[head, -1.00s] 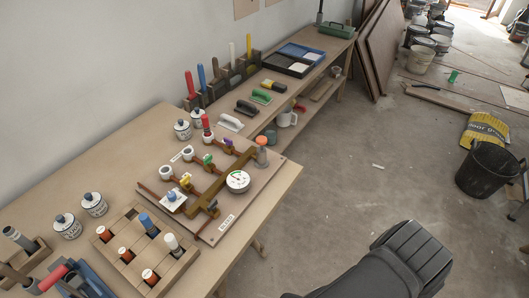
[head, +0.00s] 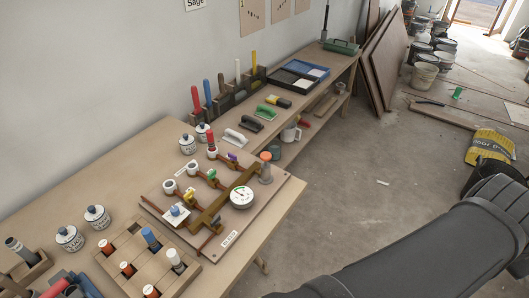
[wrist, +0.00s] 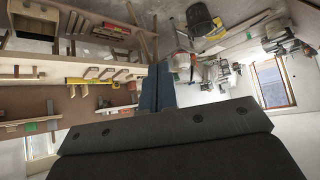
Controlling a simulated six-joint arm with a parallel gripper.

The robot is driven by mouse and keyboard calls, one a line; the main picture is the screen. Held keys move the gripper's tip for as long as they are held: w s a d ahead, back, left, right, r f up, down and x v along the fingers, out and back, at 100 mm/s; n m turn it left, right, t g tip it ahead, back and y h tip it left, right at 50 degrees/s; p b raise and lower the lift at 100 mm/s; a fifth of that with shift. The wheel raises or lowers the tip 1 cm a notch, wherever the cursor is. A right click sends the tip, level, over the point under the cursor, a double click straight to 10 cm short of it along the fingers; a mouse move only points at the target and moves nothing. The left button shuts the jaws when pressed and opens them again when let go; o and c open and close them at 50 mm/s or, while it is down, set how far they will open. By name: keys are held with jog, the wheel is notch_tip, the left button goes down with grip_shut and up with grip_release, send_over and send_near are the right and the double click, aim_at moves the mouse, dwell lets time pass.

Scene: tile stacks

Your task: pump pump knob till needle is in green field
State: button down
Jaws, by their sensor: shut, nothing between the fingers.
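The pump (head: 265,168) stands upright at the right back corner of the pipe board (head: 290,190) in the head view. Its orange pump knob (head: 265,156) is on top, and nothing touches it. The round white gauge (head: 242,197) sits in front of it on the board. A small green patch shows on its dial, but the needle is too small to read surely. My gripper (wrist: 158,88) shows in the wrist view with its dark fingers together and empty, away from the board. In the head view only my dark arm shows at the lower right, well right of the pump.
Valves with coloured handles and white cups stand on the board left of the gauge. A wooden block with capped tubes (head: 190,273) is in front. White jars (head: 96,217) stand at left, trowels (head: 235,138) behind. Open floor lies between table and arm.

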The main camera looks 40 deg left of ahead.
jog(key=w+d+r+t+h, duration=0.1)
jog(key=w+d+r, duration=0.3)
jog(key=w+r, duration=0.35)
jog(key=w+d+r+t+h, duration=0.1)
jog(key=w+d+r, duration=0.4)
jog(key=w+r, duration=0.25)
jog(key=w+a+f+n+y, duration=0.4)
jog(key=w+a+n, duration=0.2)
jog(key=w+a, duration=0.7)
jog(key=a+f+n+g+y, duration=0.1)
jog(key=a+f+n, duration=0.2)
jog(key=a, duration=0.6)
jog(key=a+f+n+g+y, duration=0.1)
jog(key=a+f+n+g, duration=0.15)
jog(key=a, duration=0.65)
jog(key=a+f+n+g+y, duration=0.15)
jog(key=a+n, duration=0.25)
jog(key=a, duration=0.4)
jog(key=s+a+f+n+g, duration=0.1)
jog(key=s+a+f+n, duration=0.1)
jog(key=a, duration=0.6)
jog(key=s+a+f+n+g, duration=0.1)
jog(key=s+a+f+n, duration=0.2)
jog(key=s+a, duration=0.4)
jog(key=s+a+f+n+g, duration=0.2)
jog(key=s+a+n, duration=0.2)
jog(key=a, duration=0.5)
jog(key=shift+s+f+n, duration=0.35)
jog(key=shift+s, duration=0.15)
